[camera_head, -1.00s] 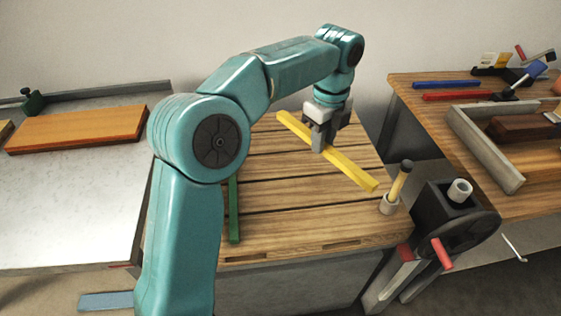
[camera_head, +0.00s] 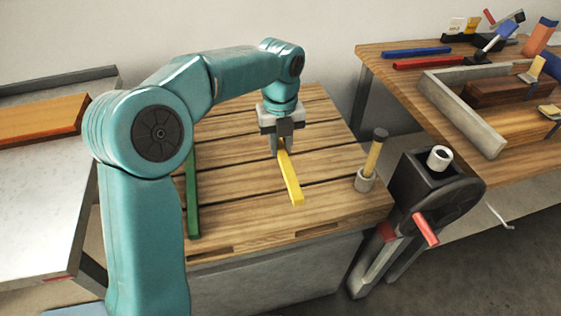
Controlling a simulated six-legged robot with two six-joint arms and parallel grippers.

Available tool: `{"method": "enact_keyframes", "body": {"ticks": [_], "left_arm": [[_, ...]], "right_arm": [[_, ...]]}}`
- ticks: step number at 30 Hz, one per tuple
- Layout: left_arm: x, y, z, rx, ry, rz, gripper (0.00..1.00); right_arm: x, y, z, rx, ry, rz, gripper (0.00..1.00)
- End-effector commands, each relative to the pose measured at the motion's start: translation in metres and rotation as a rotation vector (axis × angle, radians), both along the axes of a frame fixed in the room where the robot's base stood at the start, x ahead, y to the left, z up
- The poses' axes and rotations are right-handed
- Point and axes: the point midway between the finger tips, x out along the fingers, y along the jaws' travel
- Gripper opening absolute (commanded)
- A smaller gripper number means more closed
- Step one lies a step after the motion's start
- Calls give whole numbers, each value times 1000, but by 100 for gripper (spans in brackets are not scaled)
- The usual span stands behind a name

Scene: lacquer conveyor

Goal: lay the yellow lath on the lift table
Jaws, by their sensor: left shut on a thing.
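My left gripper (camera_head: 283,140) is shut on the yellow lath (camera_head: 292,183). The lath points toward the front of the slatted wooden table top (camera_head: 320,125), which looks like the lift table. Its near end is bare, and its far part is hidden behind the gripper. The lath is over the middle of the slats, close to them; I cannot tell whether it touches. A green lath (camera_head: 192,205) lies on the left part of the same top, partly hidden by my left arm. My right gripper is not in view.
A wooden mallet (camera_head: 376,155) stands in a holder at the top's right edge, beside a black vise-like device (camera_head: 432,185). At right, a bench (camera_head: 390,75) bears blue and red laths and a grey frame (camera_head: 455,110). At left, a metal table (camera_head: 40,200) bears an orange board (camera_head: 40,118).

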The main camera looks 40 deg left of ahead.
Motion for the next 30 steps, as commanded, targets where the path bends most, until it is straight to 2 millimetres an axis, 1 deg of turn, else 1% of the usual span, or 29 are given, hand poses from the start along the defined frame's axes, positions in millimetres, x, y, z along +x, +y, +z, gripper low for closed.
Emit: {"method": "enact_keyframes", "body": {"ticks": [5,9,11,22,23,24,25,30], "left_arm": [[2,0,-16,0,1,0,0],[3,0,-40,0,4,-1,0],[3,0,-48,1,2,0,0],[4,0,-52,1,1,0,0],[4,0,-52,1,1,0,26],[4,0,-51,0,0,0,39],[4,0,-51,1,1,0,48],[4,0,-51,0,0,0,48]], "right_arm": [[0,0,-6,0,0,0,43],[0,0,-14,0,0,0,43],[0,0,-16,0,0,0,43],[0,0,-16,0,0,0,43],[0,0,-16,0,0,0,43],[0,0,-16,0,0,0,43],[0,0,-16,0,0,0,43],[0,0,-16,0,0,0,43]]}}
